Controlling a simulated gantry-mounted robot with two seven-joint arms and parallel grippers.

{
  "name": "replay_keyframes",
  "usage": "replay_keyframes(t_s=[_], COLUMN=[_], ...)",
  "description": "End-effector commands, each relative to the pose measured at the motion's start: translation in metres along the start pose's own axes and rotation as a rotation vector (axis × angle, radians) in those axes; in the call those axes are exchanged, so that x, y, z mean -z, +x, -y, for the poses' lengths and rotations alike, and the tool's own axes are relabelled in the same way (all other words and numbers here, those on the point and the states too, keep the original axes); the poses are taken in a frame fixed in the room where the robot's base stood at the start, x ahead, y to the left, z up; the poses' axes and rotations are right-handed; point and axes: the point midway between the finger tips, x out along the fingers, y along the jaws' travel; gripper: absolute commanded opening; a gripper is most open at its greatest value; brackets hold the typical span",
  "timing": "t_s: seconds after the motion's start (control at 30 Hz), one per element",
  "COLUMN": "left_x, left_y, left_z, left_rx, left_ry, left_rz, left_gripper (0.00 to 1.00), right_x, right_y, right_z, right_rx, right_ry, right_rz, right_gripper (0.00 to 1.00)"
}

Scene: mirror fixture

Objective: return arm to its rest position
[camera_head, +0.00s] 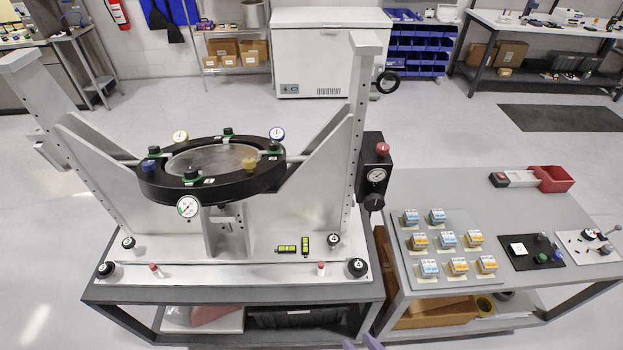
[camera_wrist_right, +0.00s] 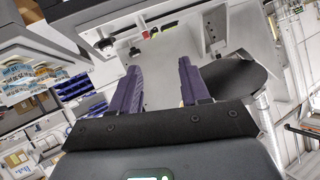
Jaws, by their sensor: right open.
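My right gripper (camera_head: 361,342) shows only as purple fingertips at the bottom edge of the head view, in front of the gap between the two tables. In the right wrist view its two purple fingers (camera_wrist_right: 159,64) stand apart with nothing between them. The mirror fixture holds a round mirror (camera_head: 211,161) in a black ring (camera_head: 160,186), between two grey uprights, well beyond my right gripper. Gauges and colored knobs sit around the ring. My left gripper is not in either view.
The fixture's base (camera_head: 225,272) carries knobs and two green levels. The right-hand table (camera_head: 470,192) holds a tray of several small blocks, a black pad (camera_head: 531,252), a white pad and a red bin (camera_head: 552,179). A black control box (camera_head: 373,165) stands beside the right upright.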

Motion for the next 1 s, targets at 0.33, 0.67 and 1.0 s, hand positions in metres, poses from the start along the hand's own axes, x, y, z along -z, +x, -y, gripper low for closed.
replay_keyframes(t_s=[0.33,0.67,1.0], left_x=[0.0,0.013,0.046], left_y=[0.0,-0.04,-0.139], left_z=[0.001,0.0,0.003], left_rx=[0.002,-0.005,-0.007], left_ry=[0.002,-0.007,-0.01], left_rz=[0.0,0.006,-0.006], left_gripper=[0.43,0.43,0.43], right_x=[-0.016,-0.014,0.07], right_y=[-0.086,-0.143,-0.188], right_z=[-0.061,-0.051,-0.025], right_rx=[-0.357,-0.361,-0.362], right_ry=[0.016,-0.038,-0.037], right_rz=[0.445,0.733,0.732], right_gripper=[0.46,0.46,0.46])
